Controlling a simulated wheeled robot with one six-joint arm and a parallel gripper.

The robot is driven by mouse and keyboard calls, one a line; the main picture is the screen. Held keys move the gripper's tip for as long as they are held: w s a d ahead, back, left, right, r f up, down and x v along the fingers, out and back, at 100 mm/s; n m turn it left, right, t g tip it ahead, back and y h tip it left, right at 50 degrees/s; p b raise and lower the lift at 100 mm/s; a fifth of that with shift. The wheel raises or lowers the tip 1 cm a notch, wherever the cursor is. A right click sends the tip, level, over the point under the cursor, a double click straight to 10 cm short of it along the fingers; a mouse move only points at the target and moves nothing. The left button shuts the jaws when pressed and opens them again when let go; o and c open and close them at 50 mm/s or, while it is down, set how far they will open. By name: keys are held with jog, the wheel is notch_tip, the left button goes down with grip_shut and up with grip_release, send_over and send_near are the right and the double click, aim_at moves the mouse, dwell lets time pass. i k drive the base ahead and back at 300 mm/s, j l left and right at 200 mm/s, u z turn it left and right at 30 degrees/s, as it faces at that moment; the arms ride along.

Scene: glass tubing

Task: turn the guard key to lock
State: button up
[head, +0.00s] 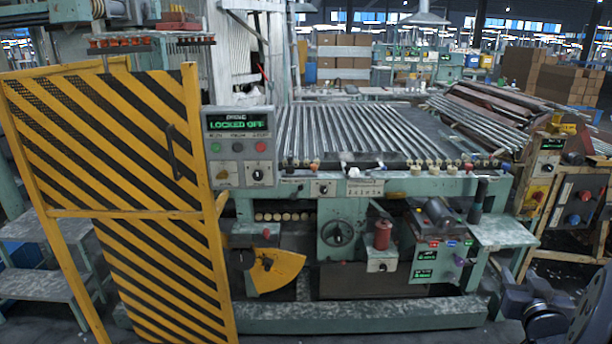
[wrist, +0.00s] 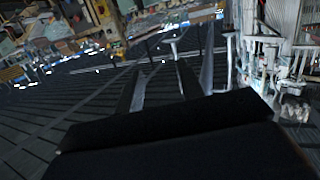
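The guard is a yellow gate with black diagonal stripes (head: 110,135) at the left in the head view, standing at an angle with a dark handle. Beside it, a grey control panel (head: 238,140) has a green display reading "LOCKED OFF". My dark arm shows at the head view's lower right.
The green machine has a bed of glass tubes (head: 350,132) and a front rail with small knobs. A yellow quadrant plate (head: 276,270) sticks out below the panel. A smaller control box (head: 440,262) and a side shelf (head: 503,233) stand at the right.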

aim_at(224, 175)
jog(key=i+j, duration=0.15)
jog(key=j, duration=0.3)
jog(key=i+j+u, duration=0.15)
jog(key=j, duration=0.3)
jog(key=i+j, duration=0.2)
jog(key=j, duration=0.2)
jog(key=i+j+u, duration=0.1)
jog(key=j, duration=0.3)
jog(key=i+j, duration=0.3)
jog(key=i+j+u, duration=0.15)
jog(key=j, duration=0.4)
jog(key=i+j, duration=0.25)
jog(key=j+u, duration=0.05)
jog(key=j, duration=0.1)
